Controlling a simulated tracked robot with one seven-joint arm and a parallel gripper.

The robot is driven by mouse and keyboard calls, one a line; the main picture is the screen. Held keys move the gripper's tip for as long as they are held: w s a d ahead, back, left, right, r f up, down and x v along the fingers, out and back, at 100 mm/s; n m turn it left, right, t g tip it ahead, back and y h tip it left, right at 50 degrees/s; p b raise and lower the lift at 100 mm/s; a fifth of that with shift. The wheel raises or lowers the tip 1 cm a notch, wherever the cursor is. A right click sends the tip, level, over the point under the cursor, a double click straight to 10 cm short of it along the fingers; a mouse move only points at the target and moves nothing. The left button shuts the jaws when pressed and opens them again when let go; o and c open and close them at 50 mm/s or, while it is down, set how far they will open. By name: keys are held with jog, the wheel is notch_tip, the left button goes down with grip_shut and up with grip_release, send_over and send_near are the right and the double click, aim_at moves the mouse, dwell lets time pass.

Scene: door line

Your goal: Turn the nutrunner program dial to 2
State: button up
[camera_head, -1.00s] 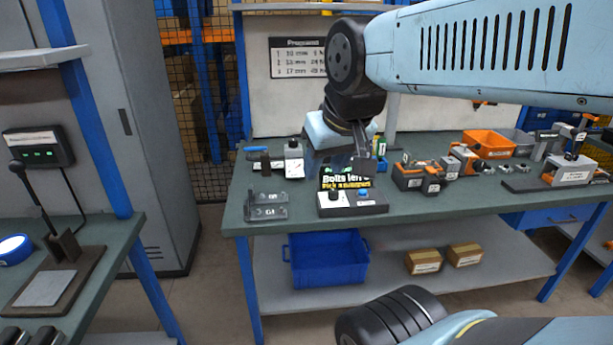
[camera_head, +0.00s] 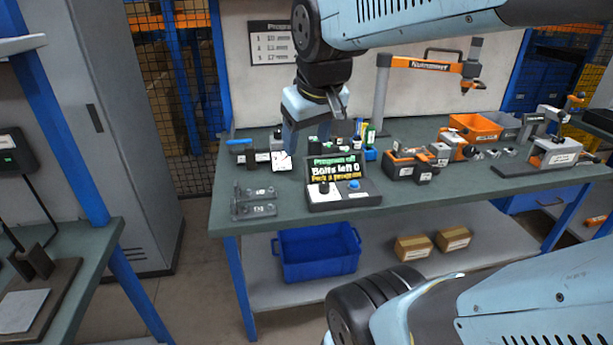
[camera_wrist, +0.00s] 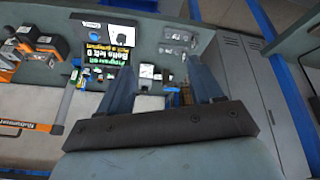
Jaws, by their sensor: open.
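The nutrunner control box (camera_head: 344,199) stands at the front of the bench. Its dial is a black knob (camera_head: 323,188) on a pale panel, left of a blue button (camera_head: 354,185); the dial's setting is too small to read. The screen (camera_head: 334,169) reads "Program off", "Bolts left 0", "Pick a program". The screen appears upside down in the wrist view (camera_wrist: 105,50), with the dial unclear. My gripper (camera_head: 313,132) is open and empty, above and behind the box, slightly left of the screen. Its fingers also show in the wrist view (camera_wrist: 162,74), apart from the box.
Grey brackets (camera_head: 254,203) lie left of the box, and a small white-faced unit (camera_head: 281,161) stands behind them. A battery tool (camera_head: 408,165) stands to the right. An orange nutrunner arm (camera_head: 428,65) rises behind. A wall chart (camera_head: 271,43) lists programs.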

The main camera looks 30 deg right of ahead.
jog(key=w+d+f+n+g, duration=0.2)
jog(key=w+d, duration=0.2)
jog(key=w, duration=0.4)
jog(key=n+g, duration=0.3)
jog(key=n, duration=0.3)
send_over(325, 184)
notch_tip(325, 184, down, 14)
jog(key=shift+y, duration=0.3)
notch_tip(325, 184, down, 14)
jog(key=shift+r, duration=0.25)
jog(key=shift+c, duration=0.4)
jog(key=c, duration=0.9)
jog(key=shift+a, duration=0.2)
jog(key=shift+c, duration=0.5)
jog(key=shift+d, duration=0.1)
